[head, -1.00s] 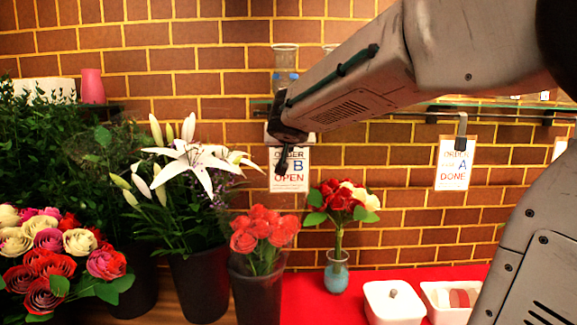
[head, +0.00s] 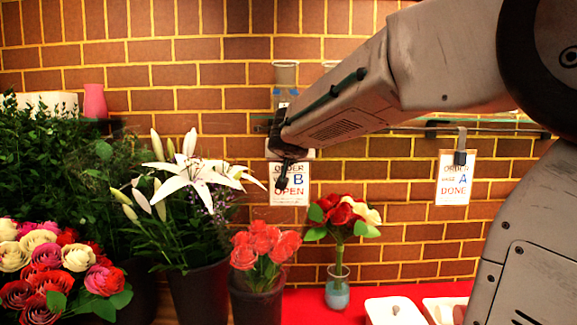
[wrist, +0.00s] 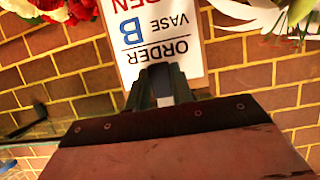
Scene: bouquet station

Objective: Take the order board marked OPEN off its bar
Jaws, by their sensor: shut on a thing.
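The order board marked OPEN (head: 291,194), a white card reading ORDER, B and OPEN, is at the wall in the head view, beneath the end of my arm. My gripper (head: 284,172) is shut on its upper part. In the wrist view the card (wrist: 150,38) appears upside down, with VASE B readable, and my gripper (wrist: 163,82) covers its top edge at a dark clip. Whether the clip is still on the bar (head: 400,128) is hidden behind my arm.
Another board, marked A DONE (head: 454,185), hangs by a dark clip to the right. Below stand white lilies (head: 190,172), red flowers in a dark bucket (head: 258,303), and a small vase with roses (head: 337,290). White boxes (head: 393,311) sit on the red cloth.

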